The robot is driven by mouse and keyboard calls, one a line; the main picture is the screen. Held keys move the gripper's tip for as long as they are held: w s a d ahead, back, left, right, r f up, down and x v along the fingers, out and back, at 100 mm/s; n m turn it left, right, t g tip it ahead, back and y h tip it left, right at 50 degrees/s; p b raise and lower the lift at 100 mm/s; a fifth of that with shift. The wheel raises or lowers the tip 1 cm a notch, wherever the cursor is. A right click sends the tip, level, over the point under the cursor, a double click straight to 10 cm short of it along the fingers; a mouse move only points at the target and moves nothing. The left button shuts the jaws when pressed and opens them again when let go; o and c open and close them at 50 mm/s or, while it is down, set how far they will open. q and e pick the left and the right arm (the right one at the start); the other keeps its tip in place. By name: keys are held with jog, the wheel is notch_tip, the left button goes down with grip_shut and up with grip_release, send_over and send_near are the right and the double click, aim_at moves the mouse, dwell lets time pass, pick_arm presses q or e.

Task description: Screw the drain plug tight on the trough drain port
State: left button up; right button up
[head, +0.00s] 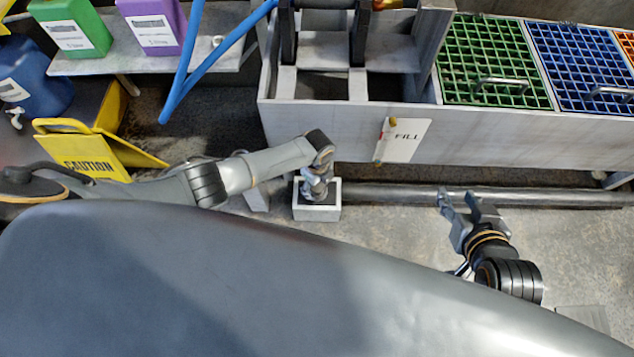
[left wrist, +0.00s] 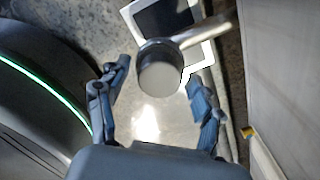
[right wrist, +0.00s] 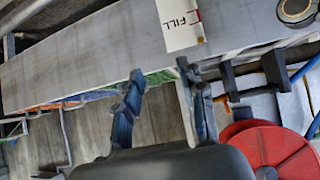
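My left gripper (head: 316,183) is at the foot of the trough (head: 340,135), above a white-rimmed square floor drain (head: 318,212). In the left wrist view its fingers (left wrist: 158,95) are spread apart. A round grey cylinder end (left wrist: 162,78) with a darker collar lies between and just past the fingertips, joined to a pipe (left wrist: 208,32). It looks like the drain port or its plug; I cannot tell where one ends, nor whether a finger touches it. My right gripper (head: 461,205) is open and empty in front of the trough; its fingers (right wrist: 162,85) show nothing between them.
A FILL card (head: 404,140) hangs on the trough front. A long grey pipe (head: 400,195) runs low along it. Green (head: 495,60) and blue (head: 580,65) grates are at the right. A yellow caution sign (head: 85,155) stands left. A red disc (right wrist: 270,148) shows in the right wrist view.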

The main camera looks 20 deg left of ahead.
pick_arm(q)
jog(key=c, duration=1.2)
jog(key=shift+m+b, duration=0.4)
jog(key=shift+m, duration=2.2)
pick_arm(e)
jog(key=w+a+r+t+y, duration=0.1)
jog(key=w+r+t, duration=0.2)
jog(key=r, duration=0.1)
jog(key=shift+w+a+r, duration=0.25)
jog(key=shift+w+a, duration=0.1)
jog(key=shift+w, duration=0.05)
pick_arm(q)
jog(key=shift+m+b, duration=0.8)
jog(key=shift+m, duration=1.7)
pick_arm(e)
notch_tip(320, 180, up, 6)
jog(key=w+a+t+y, duration=0.1)
jog(key=w+t, duration=0.1)
jog(key=t, duration=0.2)
jog(key=shift+a+r, duration=0.15)
jog(key=shift+a, duration=0.05)
